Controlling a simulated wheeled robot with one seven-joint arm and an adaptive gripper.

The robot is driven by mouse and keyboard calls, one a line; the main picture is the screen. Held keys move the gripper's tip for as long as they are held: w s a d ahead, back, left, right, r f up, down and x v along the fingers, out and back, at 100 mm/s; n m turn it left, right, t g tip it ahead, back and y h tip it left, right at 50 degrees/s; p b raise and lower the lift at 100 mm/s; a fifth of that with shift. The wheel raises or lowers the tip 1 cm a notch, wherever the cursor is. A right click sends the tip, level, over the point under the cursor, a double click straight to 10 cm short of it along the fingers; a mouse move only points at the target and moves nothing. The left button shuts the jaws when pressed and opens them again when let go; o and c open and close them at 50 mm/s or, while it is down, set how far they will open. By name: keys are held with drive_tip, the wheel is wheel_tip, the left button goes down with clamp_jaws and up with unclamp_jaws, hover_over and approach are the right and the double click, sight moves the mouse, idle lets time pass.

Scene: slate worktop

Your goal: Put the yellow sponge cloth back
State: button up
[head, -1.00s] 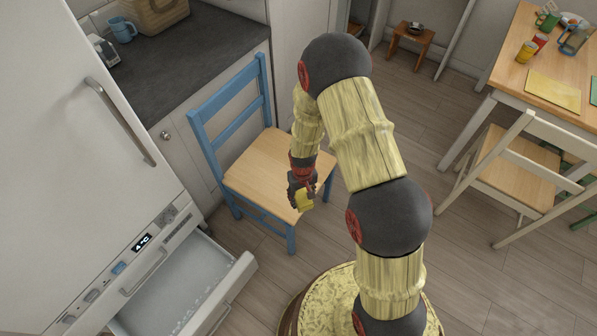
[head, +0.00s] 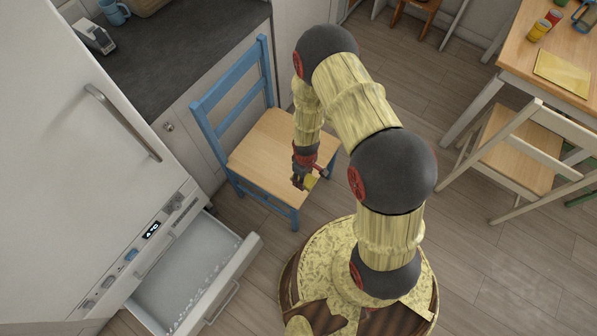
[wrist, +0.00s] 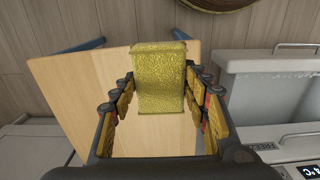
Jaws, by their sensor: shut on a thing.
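My gripper (head: 303,181) is over the wooden seat of the blue chair (head: 262,160) in the head view. It is shut on the yellow sponge cloth (head: 312,183), which is small and partly hidden by the fingers there. In the wrist view the cloth (wrist: 160,75) is a textured yellow block between the two fingers of my gripper (wrist: 160,92), with the chair seat (wrist: 75,85) below it.
An open freezer drawer (head: 247,247) juts out below the white fridge (head: 60,150), left of my base. A dark worktop (head: 185,50) lies behind the chair. At the right are a wooden table (head: 520,55) and a pale chair (head: 515,150). Floor between is clear.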

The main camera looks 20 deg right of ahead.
drive_tip(key=w+f+b, duration=0.1)
drive_tip(key=w+f, duration=0.2)
drive_tip(key=w, duration=0.1)
drive_tip(key=w+f+b, duration=0.2)
drive_tip(key=w+f, duration=0.1)
drive_tip(key=f, duration=0.1)
drive_tip(key=shift+w+d, duration=0.2)
drive_tip(key=shift+w, duration=0.2)
drive_tip(key=shift+w+f+b, duration=0.15)
drive_tip(key=shift+f+b, duration=0.55)
drive_tip(key=shift+f, duration=1)
drive_tip(key=shift+f, duration=0.1)
drive_tip(key=o, duration=1.2)
